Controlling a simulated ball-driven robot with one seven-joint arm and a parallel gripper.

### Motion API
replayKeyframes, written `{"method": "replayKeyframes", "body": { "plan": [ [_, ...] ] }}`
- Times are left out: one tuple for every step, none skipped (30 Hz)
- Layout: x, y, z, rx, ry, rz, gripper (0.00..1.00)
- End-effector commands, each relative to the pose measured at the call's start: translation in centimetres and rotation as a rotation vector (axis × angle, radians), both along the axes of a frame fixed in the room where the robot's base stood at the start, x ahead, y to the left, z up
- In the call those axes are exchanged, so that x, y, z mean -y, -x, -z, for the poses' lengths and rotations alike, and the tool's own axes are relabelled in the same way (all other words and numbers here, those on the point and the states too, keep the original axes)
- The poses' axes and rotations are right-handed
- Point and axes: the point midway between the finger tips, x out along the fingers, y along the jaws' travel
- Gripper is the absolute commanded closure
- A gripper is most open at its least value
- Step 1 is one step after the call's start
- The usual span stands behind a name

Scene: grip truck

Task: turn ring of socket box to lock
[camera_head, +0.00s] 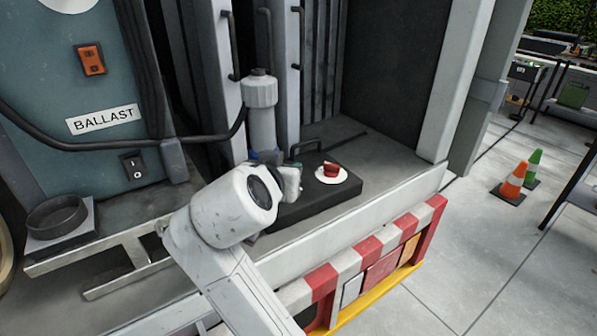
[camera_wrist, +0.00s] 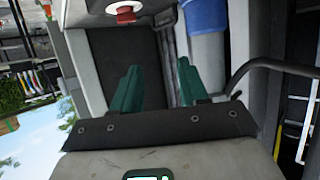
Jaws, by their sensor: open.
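The socket box (camera_head: 318,196) is a low black box on the grey truck bed. On its top sits a round white plate with a red ring or socket (camera_head: 331,170) in the middle. My wrist hides the left part of the box.
A grey upright cylinder (camera_head: 262,125) with a blue lower part (camera_wrist: 205,14) stands close to my gripper. A black cable (camera_head: 205,139) runs from it to the BALLAST panel (camera_head: 102,119). The truck bed's raised front edge (camera_head: 385,217) lies before the box.

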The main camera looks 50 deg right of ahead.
Motion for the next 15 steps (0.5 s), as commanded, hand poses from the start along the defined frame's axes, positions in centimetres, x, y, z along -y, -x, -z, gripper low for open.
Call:
{"method": "replayKeyframes", "body": {
  "plan": [
    [-0.2,0.9,-0.4,0.004,-0.001,-0.002,0.56],
    [-0.4,1.5,-0.6,0.003,0.000,-0.001,0.56],
    [-0.5,2.1,-1.0,0.003,0.001,-0.001,0.56],
    [-0.6,2.5,-1.1,0.003,0.000,-0.001,0.56],
    [-0.7,2.9,-1.3,0.002,0.000,-0.001,0.56],
    [-0.8,3.4,-1.6,0.003,0.000,-0.001,0.56],
    [-0.9,3.7,-1.7,0.003,0.000,-0.001,0.56],
    [-0.9,4.0,-1.8,0.002,0.000,-0.001,0.56],
    [-1.0,4.3,-2.0,0.000,0.000,-0.001,0.56],
    [-1.0,4.5,-2.0,0.000,0.000,-0.001,0.56],
    [-1.0,4.6,-2.1,0.001,-0.001,-0.001,0.56],
    [-1.1,4.8,-2.2,0.001,0.000,0.000,0.56],
    [-1.1,4.9,-2.2,0.001,0.000,0.000,0.56],
    [-1.1,4.9,-2.2,0.000,0.000,0.000,0.56],
    [-1.1,5.0,-2.2,0.000,0.000,0.000,0.56]
  ]
}}
